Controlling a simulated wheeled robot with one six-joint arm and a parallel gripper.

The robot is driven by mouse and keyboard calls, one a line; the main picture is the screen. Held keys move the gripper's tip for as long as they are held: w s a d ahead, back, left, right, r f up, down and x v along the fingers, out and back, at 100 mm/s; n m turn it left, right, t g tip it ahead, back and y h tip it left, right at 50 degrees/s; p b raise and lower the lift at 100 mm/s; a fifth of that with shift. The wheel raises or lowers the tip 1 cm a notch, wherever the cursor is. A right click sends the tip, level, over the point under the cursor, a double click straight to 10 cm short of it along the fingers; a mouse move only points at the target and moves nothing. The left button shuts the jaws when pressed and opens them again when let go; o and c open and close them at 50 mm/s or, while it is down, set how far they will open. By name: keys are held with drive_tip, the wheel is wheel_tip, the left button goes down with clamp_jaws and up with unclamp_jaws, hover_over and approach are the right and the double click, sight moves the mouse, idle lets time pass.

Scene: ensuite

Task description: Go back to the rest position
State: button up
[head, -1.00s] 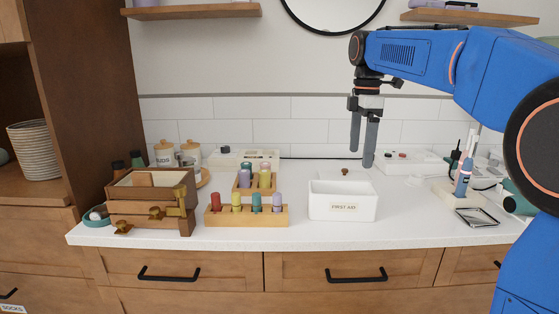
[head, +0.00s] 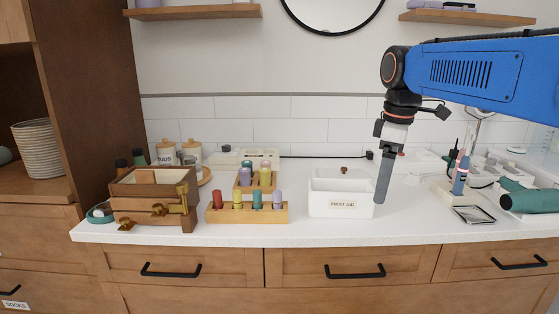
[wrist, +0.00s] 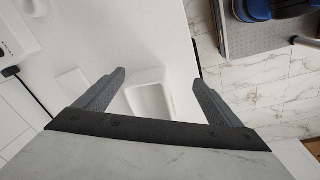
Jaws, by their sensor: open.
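My gripper (head: 384,180) hangs pointing down at the right end of the white FIRST AID bin (head: 343,204) on the counter. In the head view its fingers line up one behind the other, so the gap is hidden there. In the wrist view my gripper (wrist: 160,90) has its two grey fingers wide apart with nothing between them. A white open container (wrist: 148,98) shows below and between the fingers in that view. My blue arm reaches in from the right.
A wooden box (head: 152,197) with brass fittings stands at the counter's left. Wooden racks (head: 247,215) hold several coloured bottles. A dark-framed tray (head: 474,215), an upright electric toothbrush (head: 460,175) and green rolls (head: 530,200) are at the right. Shelves (head: 470,17) hang above.

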drive_tip(key=s+d+f+m+t, duration=0.3)
drive_tip(key=s+f+m, duration=0.9)
drive_tip(key=s+f, duration=0.9)
drive_tip(key=shift+s+d+m, duration=0.3)
drive_tip(key=shift+s+d, duration=0.15)
drive_tip(key=shift+s, duration=0.5)
drive_tip(key=shift+c, duration=0.3)
